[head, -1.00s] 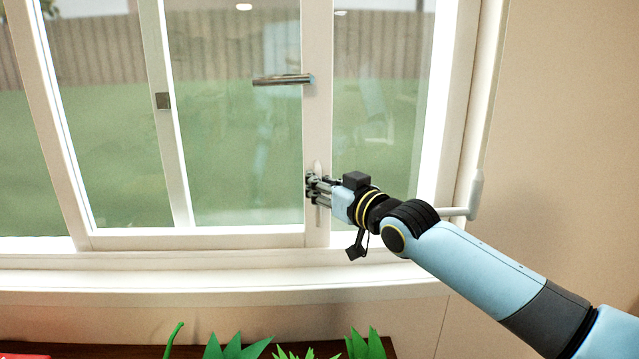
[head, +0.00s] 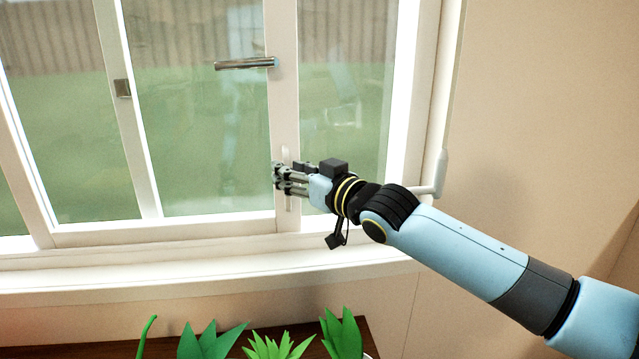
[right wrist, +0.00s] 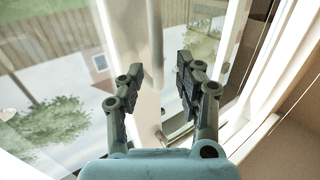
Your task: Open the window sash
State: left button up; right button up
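The window sash is a white frame with clear panes; its vertical stile (head: 283,110) stands left of the right-hand pane. A slim white upright handle (head: 290,203) is on the stile, partly hidden by my right gripper. My right gripper (head: 277,178) is at the stile, level with this handle, its fingers pointing left in the head view. In the right wrist view the two fingers (right wrist: 155,90) stand apart, with the white stile (right wrist: 140,35) showing between and beyond them. I cannot tell whether they touch the handle. My left gripper is out of view.
A metal bar handle (head: 245,63) sticks out from the stile above my gripper. A small square metal piece (head: 122,88) sits on the left stile. A white sill (head: 200,277) runs below, with green plants (head: 275,347) under it. A white lever (head: 437,178) is at the right frame edge.

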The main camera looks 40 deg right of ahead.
jog(key=s, duration=0.9)
jog(key=shift+s+d, duration=0.15)
jog(key=shift+s, duration=0.25)
